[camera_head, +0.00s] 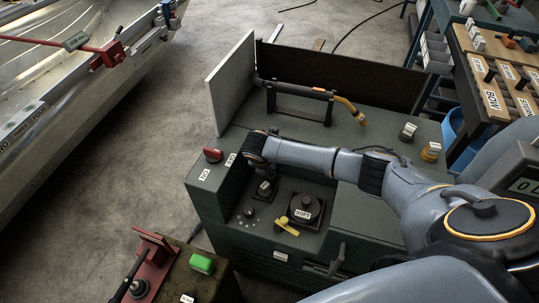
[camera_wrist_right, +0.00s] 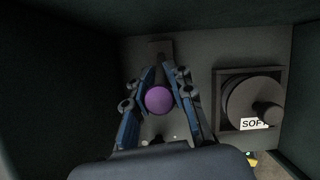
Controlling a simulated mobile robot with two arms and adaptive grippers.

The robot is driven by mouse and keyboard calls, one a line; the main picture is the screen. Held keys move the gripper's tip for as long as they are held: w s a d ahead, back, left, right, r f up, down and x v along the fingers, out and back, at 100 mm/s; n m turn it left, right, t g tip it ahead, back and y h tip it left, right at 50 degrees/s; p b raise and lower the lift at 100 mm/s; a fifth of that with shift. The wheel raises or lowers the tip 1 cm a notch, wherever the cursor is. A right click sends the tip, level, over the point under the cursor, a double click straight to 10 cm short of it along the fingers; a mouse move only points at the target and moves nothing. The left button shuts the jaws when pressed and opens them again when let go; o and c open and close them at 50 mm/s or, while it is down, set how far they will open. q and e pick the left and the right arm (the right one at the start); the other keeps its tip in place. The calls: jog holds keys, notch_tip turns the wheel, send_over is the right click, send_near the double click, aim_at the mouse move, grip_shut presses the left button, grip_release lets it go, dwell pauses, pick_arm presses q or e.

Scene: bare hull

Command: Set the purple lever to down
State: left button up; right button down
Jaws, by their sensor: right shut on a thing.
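The purple lever's round knob (camera_wrist_right: 159,99) shows in the right wrist view, between the two blue-sided fingers of my right gripper (camera_wrist_right: 160,92). The gripper is shut on it. My left gripper is not in view.
A black dial labelled SOFT (camera_head: 305,208) sits right of my right gripper, with a yellow lever (camera_head: 287,227) in front. A red button (camera_head: 213,155) is on the raised left ledge. Recess walls stand close around the gripper. A green button (camera_head: 202,262) is at front left.

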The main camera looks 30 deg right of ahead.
jog(key=shift+s+a+f+t+h+p, duration=0.55)
jog(key=shift+s+a+t+h+p, duration=0.15)
jog(key=shift+a+t+h, duration=0.3)
jog(key=shift+d, duration=0.15)
jog(key=c, duration=1.2)
grip_release()
jog(key=shift+o, duration=0.2)
jog(key=v, duration=1.2)
jog(key=shift+f, duration=0.1)
